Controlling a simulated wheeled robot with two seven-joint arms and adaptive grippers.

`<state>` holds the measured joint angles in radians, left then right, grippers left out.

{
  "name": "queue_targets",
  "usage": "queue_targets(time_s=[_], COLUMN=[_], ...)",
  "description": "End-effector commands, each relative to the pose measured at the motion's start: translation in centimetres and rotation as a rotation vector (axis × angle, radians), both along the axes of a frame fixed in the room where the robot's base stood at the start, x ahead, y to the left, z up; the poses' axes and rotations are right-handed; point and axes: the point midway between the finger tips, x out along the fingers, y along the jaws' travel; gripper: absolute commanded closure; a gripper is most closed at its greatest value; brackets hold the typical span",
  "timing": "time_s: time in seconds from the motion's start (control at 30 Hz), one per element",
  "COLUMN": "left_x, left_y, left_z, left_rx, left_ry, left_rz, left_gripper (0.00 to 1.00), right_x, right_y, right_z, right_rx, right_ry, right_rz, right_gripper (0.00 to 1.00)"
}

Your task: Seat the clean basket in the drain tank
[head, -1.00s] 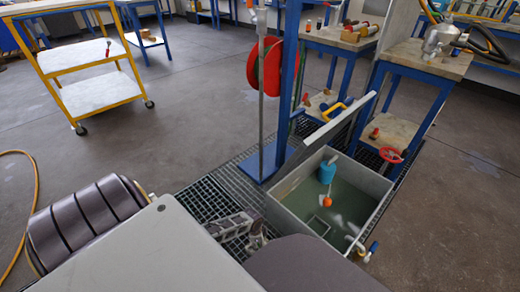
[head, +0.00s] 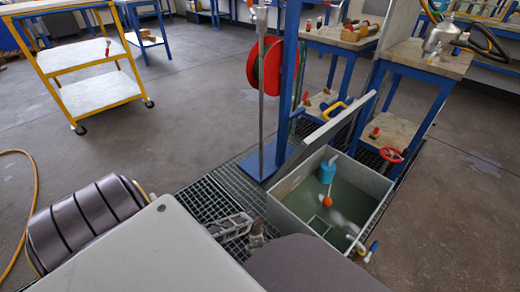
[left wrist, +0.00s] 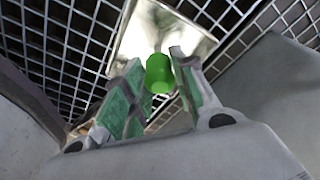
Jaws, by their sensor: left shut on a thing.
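The drain tank (head: 290,216) is a grey open box at the right of the head view, with its lid (head: 325,132) raised and cloudy greenish liquid inside. A pale square outline (head: 319,226) shows on its floor. My left gripper (head: 243,224) is over the floor grating, left of the tank. In the left wrist view, its green-padded fingers are shut on a green cylindrical grip (left wrist: 159,74). A shiny metal piece (left wrist: 150,38) shows behind the grip; whether it is the clean basket's body I cannot tell. The basket is not clear in the head view. My right gripper is not in view.
A blue cylinder (head: 327,171) and an orange ball (head: 328,201) are inside the tank. A blue post stand with a red reel (head: 266,65) stands behind the grating (head: 222,192). Workbenches (head: 425,58) stand at the back right.

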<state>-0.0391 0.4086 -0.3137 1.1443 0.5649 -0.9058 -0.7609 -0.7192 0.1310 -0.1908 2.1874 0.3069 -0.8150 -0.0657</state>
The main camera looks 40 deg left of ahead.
Motion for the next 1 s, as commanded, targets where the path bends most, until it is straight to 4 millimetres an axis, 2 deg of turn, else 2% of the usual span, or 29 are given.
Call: queue_targets(time_s=[0.03,0.1,0.67,1.0], left_x=[0.0,0.0,0.0,0.1], left_y=[0.0,0.0,0.0,0.0], left_z=[0.0,0.0,0.2,1.8], left_rx=[-0.001,-0.001,-0.001,0.000], left_ry=[0.001,0.001,-0.001,-0.001], left_rz=[0.000,0.000,0.000,0.000], left_gripper=[0.94,1.00,1.00,1.00], right_x=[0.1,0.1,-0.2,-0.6], right_y=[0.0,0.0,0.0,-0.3], right_z=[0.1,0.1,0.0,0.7], right_rx=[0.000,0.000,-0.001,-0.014], right_ry=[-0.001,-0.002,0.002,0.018], right_rz=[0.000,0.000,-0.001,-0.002], right_gripper=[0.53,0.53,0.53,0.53])
